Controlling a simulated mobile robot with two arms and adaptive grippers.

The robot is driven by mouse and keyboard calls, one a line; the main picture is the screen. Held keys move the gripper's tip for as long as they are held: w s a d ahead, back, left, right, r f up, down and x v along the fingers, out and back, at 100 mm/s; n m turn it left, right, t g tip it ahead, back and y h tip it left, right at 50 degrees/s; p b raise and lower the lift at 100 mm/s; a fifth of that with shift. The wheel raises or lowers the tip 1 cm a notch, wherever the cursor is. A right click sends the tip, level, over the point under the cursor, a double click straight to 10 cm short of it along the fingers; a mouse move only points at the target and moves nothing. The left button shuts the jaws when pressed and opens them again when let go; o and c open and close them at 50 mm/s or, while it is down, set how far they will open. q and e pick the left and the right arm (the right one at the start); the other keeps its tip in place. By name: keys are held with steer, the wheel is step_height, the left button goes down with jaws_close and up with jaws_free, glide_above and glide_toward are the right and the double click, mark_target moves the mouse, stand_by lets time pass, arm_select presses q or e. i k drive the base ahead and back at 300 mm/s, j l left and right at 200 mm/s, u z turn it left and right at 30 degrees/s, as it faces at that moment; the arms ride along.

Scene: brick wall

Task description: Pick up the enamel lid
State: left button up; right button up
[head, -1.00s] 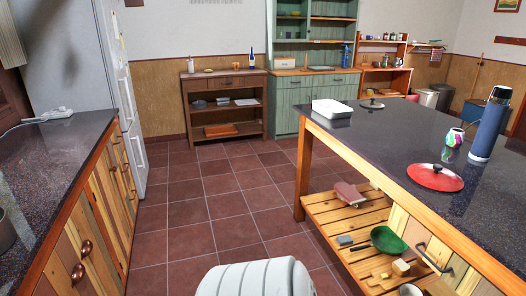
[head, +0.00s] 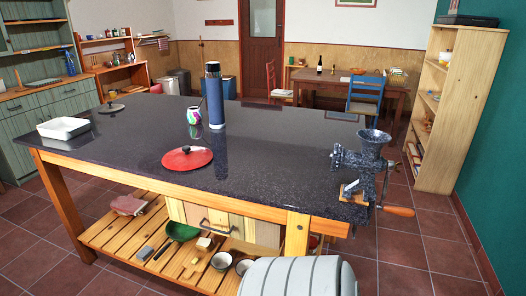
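A round red lid with a dark knob (head: 187,159), which looks like the enamel lid, lies flat on the dark worktop of the kitchen island (head: 130,137), near its front edge. A second, smaller dark lid with a knob (head: 110,106) lies at the far left of the worktop. Neither of my grippers is in view, and nothing touches the red lid.
A tall blue flask (head: 215,97) and a colourful cup (head: 194,116) stand behind the red lid. A white dish (head: 63,128) is at the left edge. A meat grinder (head: 365,165) is clamped at the right end. Worktop around the lid is clear.

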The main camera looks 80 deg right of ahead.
mark_target(186, 157)
steer(key=z, duration=1.85)
steer(key=i+z, duration=0.1)
steer(key=i, duration=0.2)
